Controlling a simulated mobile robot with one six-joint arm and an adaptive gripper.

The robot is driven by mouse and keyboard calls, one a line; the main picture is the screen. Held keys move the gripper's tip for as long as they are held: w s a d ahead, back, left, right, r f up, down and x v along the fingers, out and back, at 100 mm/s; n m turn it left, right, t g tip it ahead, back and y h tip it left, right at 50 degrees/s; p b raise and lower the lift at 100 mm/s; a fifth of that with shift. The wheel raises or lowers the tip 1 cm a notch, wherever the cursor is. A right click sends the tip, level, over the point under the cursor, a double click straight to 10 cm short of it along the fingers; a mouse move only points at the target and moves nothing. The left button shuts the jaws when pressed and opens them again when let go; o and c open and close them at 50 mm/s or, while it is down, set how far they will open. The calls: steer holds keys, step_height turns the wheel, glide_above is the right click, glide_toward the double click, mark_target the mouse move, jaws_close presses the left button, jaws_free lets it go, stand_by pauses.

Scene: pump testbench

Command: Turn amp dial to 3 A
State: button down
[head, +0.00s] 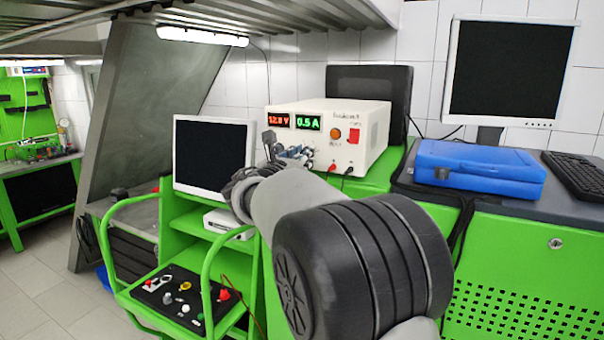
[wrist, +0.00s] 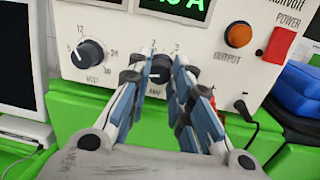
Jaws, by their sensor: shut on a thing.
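The cream power supply (head: 372,150) stands on the green bench. Its red display (head: 279,119) seems to read 12.0 V and its green display (head: 308,122) reads 0.5 A. In the wrist view, the dark amp dial (wrist: 160,68) sits at the middle of the front panel, above its partly hidden "AMP" label. My gripper (wrist: 158,74) is shut on the amp dial, one finger on each side. In the head view my gripper (head: 290,154) is at the panel's lower front, and my arm hides part of it. The volt dial (wrist: 89,53) is left of my gripper.
An orange output lamp (wrist: 238,34) and a red power switch (wrist: 279,45) are right of the amp dial. Cables plug in below them. A small monitor (head: 213,155) stands at left, and a blue case (head: 480,168) lies at right.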

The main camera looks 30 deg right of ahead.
steer(key=shift+w+a+m+g+h+b, duration=0.1)
steer(key=shift+m+g+h+b, duration=0.2)
steer(key=shift+m+b, duration=3.4)
steer(key=shift+m+g+h+b, duration=0.3)
steer(key=shift+m+b, duration=1.5)
steer(key=shift+m, duration=3.85)
steer(key=shift+w+a+m+g+h+b, duration=0.1)
steer(key=shift+m+g+b, duration=0.4)
steer(key=shift+m+b, duration=3.2)
steer(key=shift+r+m+p, duration=0.1)
steer(key=shift+m+p, duration=0.85)
steer(key=shift+m, duration=0.2)
steer(key=c, duration=1.4)
jaws_free()
